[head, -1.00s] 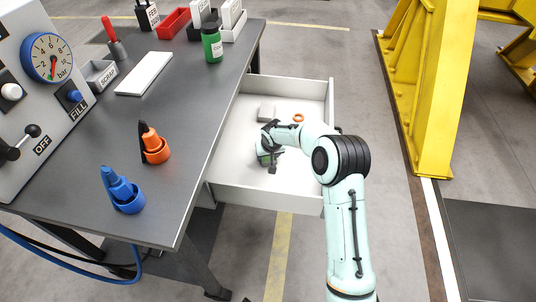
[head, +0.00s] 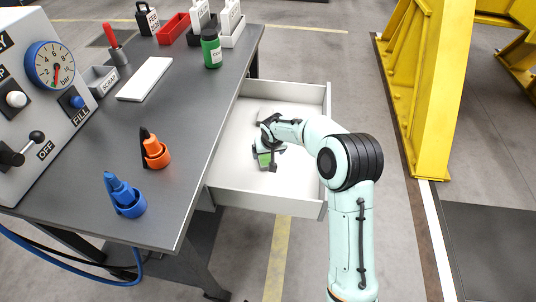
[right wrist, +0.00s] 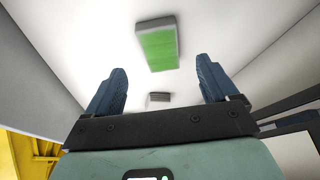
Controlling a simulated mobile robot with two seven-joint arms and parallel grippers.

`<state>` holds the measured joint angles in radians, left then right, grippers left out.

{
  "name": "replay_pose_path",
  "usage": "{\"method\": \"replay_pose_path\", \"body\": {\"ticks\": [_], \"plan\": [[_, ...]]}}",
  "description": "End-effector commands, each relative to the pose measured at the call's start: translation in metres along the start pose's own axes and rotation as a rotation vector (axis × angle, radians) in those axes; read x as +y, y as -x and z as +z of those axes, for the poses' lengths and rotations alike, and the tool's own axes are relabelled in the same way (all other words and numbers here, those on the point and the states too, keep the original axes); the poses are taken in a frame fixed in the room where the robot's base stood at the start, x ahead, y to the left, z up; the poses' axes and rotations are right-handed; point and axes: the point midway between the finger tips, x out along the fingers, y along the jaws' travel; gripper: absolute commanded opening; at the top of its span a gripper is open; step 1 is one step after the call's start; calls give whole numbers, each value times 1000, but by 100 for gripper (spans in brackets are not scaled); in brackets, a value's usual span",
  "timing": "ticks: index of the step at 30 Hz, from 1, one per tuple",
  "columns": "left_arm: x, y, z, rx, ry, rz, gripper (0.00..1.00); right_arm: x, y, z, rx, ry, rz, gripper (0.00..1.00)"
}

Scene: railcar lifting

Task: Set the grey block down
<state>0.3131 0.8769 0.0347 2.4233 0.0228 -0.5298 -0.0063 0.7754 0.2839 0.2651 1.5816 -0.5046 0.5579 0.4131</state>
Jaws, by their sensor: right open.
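My right gripper (head: 266,148) is over the open drawer (head: 262,202), pointing down. In the right wrist view its two blue fingers (right wrist: 160,70) are spread wide with nothing between them. A block with a green top and pale grey sides (right wrist: 157,45) lies on the drawer floor beyond the fingertips. In the head view the green block (head: 264,160) shows just under the gripper, partly covered. A smaller plain grey block (right wrist: 159,99) lies on the drawer floor; in the head view my arm hides most of it. My left gripper is not in view.
The drawer juts from the dark workbench (head: 190,120). A yellow frame (head: 430,90) rises at the right. The drawer's near part is clear.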

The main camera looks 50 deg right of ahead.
Motion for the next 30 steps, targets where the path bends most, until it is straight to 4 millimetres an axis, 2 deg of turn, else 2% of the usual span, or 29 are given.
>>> {"method": "replay_pose_path", "body": {"ticks": [1, 3, 9, 30], "plan": [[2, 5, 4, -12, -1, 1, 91, 0, 14, -1, 3, 1, 0, 87], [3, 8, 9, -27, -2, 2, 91, 0, 25, -1, 1, 1, 0, 87], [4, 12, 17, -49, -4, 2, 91, 0, 44, 0, 0, -1, 0, 87], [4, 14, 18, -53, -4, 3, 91, 0, 49, 0, -1, 0, -1, 87]]}}
